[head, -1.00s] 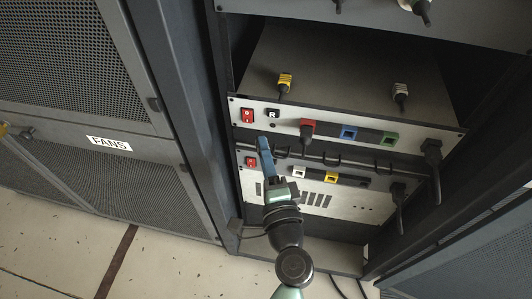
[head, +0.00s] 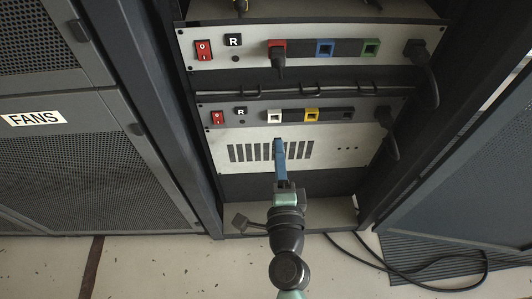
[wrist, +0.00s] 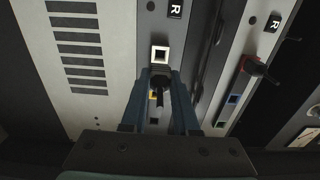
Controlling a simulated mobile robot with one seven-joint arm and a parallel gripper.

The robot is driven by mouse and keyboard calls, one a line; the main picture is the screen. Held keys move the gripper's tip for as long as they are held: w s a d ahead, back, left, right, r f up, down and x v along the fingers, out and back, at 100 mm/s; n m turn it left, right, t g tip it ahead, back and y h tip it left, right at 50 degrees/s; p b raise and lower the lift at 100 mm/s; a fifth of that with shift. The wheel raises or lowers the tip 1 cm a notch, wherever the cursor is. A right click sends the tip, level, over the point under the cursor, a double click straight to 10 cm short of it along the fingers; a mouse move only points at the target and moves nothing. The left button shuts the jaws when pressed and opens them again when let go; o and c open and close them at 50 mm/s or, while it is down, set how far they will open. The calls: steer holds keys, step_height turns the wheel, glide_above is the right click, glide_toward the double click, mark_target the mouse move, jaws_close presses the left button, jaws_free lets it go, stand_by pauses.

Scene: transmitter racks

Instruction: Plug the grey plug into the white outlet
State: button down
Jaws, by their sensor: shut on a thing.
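My gripper (head: 279,147) is in front of the lower rack unit, its blue fingers below the outlet row in the head view. In the wrist view my gripper (wrist: 161,100) is shut on a dark plug (wrist: 161,84), which I take for the grey plug. The fingers hide it in the head view. The white outlet (head: 274,116) is at the left of the lower unit's row and looks empty. In the wrist view the white outlet (wrist: 160,54) is just above the plug's tip, apart from it.
The yellow outlet (head: 312,115) is right of the white one. The upper unit has a red outlet with a plug (head: 277,60), and blue (head: 325,47) and green (head: 370,47) outlets. Black power cords (head: 427,75) hang at the right. Red switches (head: 217,118) are at the left.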

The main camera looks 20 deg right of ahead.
steer(key=shift+w, duration=0.15)
steer(key=shift+p+x, duration=0.3)
steer(key=shift+x, duration=2.5)
steer(key=shift+w+d, duration=0.1)
steer(key=shift+w, duration=0.35)
steer(key=c, duration=0.6)
jaws_free()
steer(key=shift+f, duration=0.1)
steer(key=shift+b+v, duration=1)
steer(key=shift+v, duration=5.45)
